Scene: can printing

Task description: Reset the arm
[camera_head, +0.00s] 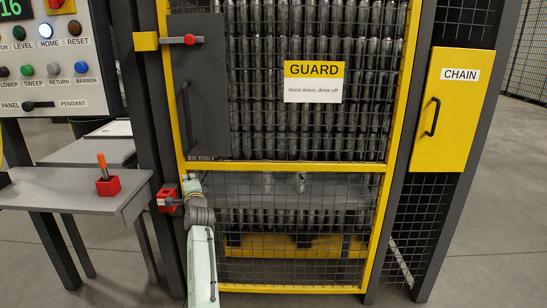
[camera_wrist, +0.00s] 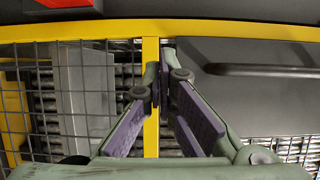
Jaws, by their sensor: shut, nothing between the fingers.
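My gripper (camera_wrist: 160,80) shows in the wrist view with its fingertips together and nothing between them. It is in front of a yellow upright of the guard frame, and I cannot tell whether it touches it. In the head view my pale green arm reaches up in front of the lower left corner of the yellow-framed mesh guard door (camera_head: 280,167). The fingers are not clear in that view.
The dark panel with a bar handle (camera_head: 206,100) is on the door's left side. A red block (camera_head: 166,198) is close left of my arm. A grey table (camera_head: 75,190) holds a red block with an orange peg (camera_head: 103,165). A yellow CHAIN box (camera_head: 438,110) is at right; floor beyond is clear.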

